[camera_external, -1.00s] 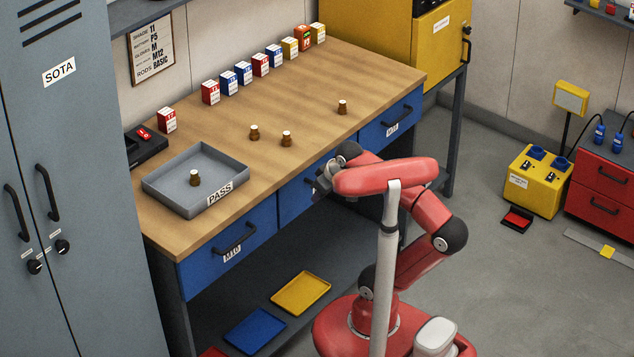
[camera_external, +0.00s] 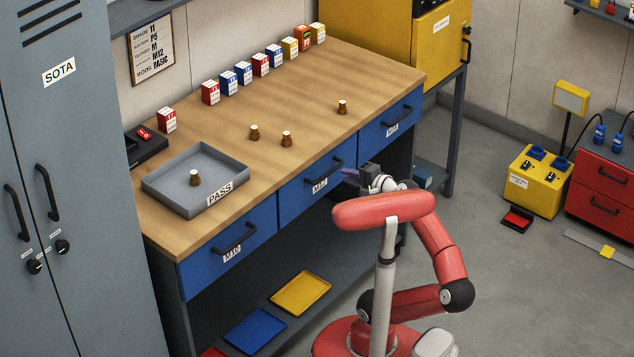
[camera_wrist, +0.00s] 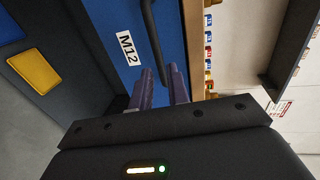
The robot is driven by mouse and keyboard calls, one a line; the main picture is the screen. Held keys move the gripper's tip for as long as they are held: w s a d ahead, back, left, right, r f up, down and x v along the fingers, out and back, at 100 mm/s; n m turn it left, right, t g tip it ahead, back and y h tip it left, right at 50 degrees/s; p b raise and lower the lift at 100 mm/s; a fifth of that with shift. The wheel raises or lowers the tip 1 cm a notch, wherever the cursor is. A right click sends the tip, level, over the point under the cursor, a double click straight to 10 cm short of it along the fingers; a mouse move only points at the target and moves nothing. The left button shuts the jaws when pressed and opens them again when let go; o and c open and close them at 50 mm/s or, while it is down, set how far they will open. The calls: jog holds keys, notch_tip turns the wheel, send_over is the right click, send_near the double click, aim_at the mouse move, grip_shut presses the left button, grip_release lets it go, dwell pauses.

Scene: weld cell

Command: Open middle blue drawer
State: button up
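The middle blue drawer (camera_external: 311,188) is under the workbench top, its front looking flush with the drawers beside it. It has a dark bar handle (camera_external: 323,173) and a white label, which reads M12 in the wrist view (camera_wrist: 129,48). My gripper (camera_external: 349,175) is in front of the drawer's right end, near the handle's right end. In the wrist view the two purple-grey fingers (camera_wrist: 162,84) stand apart with a gap. The handle (camera_wrist: 154,38) runs down towards that gap. I cannot tell whether its end lies between the fingertips or beyond them. I see no grip on it.
Blue drawers sit left (camera_external: 228,250) and right (camera_external: 385,131) of the middle one. The bench top (camera_external: 215,120) carries a grey PASS tray (camera_external: 236,172), small brown pieces and several boxes. Below are a yellow tray (camera_external: 301,293) and a blue tray (camera_external: 255,331).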

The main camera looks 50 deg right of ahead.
aim_at(332, 172)
jog(key=x, duration=0.7)
jog(key=shift+w+f+b, duration=0.2)
jog(key=shift+w+b, duration=0.1)
jog(key=shift+w, duration=0.1)
grip_shut()
